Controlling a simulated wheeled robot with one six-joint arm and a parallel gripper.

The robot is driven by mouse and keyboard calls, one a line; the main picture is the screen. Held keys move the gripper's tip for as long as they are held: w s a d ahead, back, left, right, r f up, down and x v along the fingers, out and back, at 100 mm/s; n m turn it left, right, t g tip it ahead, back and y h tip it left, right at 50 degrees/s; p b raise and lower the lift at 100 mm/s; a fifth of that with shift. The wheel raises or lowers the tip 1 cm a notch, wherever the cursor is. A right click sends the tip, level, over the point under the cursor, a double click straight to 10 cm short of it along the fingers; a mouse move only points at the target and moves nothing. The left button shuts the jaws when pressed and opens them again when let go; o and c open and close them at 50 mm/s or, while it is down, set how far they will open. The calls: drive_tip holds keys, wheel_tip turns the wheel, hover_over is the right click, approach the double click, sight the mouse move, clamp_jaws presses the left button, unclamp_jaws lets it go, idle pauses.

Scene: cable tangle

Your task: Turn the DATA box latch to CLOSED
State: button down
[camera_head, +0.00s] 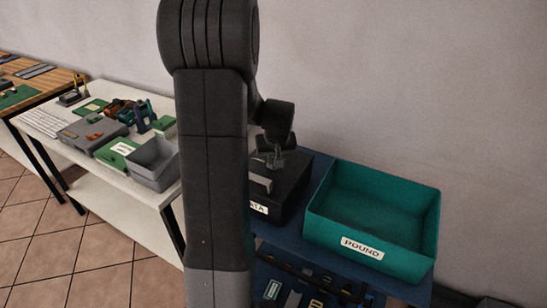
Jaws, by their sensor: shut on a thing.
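The DATA box (290,183) is a black box on the blue table, partly hidden behind my arm. Its white label (258,208) shows only the letters "ATA". A light grey bar, seemingly the latch (261,183), shows on the box at the edge of my arm. My gripper (271,163) points down at the top of the box, just behind the grey bar, and is shut on what looks like the latch. The fingertips are small and dark, so the exact grip and the latch's angle cannot be told. No CLOSED marking is readable.
A green open bin labelled POUND (378,207) stands right of the DATA box. Several small parts lie in a dark tray (310,284) in front. A white table (120,185) with grey bins and electronics is at left. A wall runs behind.

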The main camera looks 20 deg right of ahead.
drive_tip(key=n+b, duration=0.1)
drive_tip(key=n+y+b, duration=0.1)
drive_tip(key=n+b, duration=0.1)
drive_tip(key=n+y+b, duration=0.1)
drive_tip(key=n, duration=0.1)
drive_tip(key=shift+d+f, duration=0.15)
drive_tip(key=shift+d, duration=0.1)
drive_tip(key=n+y+b, duration=0.1)
drive_tip(key=n, duration=0.1)
drive_tip(key=n+b, duration=0.1)
drive_tip(key=n, duration=0.2)
drive_tip(key=shift+w+g+y, duration=0.1)
drive_tip(key=shift+g+y, duration=0.3)
drive_tip(key=shift+n, duration=0.4)
drive_tip(key=c, duration=1.5)
unclamp_jaws()
drive_tip(key=v, duration=1.4)
drive_tip(key=shift+w, duration=0.2)
